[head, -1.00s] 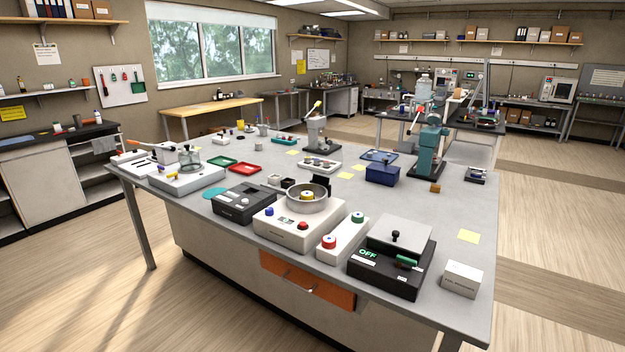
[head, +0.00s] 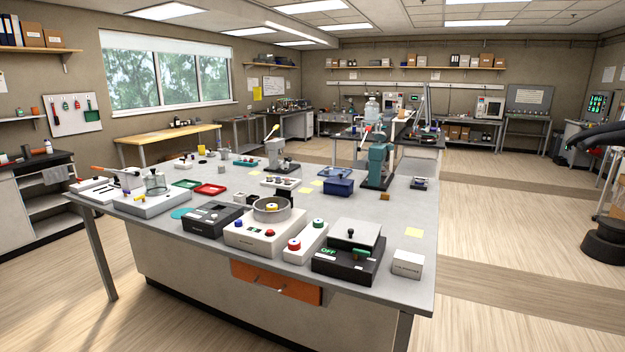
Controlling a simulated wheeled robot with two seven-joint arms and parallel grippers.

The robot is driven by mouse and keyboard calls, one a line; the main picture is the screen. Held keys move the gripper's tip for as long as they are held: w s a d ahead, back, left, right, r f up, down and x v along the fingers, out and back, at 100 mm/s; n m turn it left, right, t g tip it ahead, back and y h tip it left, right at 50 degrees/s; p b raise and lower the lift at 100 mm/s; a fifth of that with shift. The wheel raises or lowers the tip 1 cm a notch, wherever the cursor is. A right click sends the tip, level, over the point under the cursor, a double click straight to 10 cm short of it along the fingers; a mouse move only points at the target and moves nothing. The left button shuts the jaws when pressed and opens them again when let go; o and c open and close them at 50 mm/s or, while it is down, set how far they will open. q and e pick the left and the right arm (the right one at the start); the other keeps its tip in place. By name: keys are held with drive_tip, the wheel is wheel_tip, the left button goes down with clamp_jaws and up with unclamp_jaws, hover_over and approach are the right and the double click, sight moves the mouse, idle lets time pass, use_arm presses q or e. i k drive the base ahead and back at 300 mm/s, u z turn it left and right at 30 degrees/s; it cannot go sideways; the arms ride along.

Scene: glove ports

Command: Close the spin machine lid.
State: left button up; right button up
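The spin machine (head: 262,236) is a white box with red and blue buttons, on the near part of the grey lab bench. A round metal bowl (head: 287,213) sits on its top, open upward, with a yellow piece (head: 271,207) inside. No lid covers the bowl; a small dark part shows behind it, too small to tell apart clearly. Neither of my grippers is in view.
The bench (head: 408,262) also carries a dark box (head: 212,219) left of the machine, a white two-button box (head: 306,240) and a black device reading OFF (head: 345,262) on its right. Open floor (head: 500,250) lies right of the bench.

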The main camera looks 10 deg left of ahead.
sight(280, 191)
drive_tip(key=z, duration=1.35)
drive_tip(key=i, duration=6.1)
drive_tip(key=u, duration=4.4)
drive_tip(key=i, duration=1.05)
drive_tip(key=u, duration=0.05)
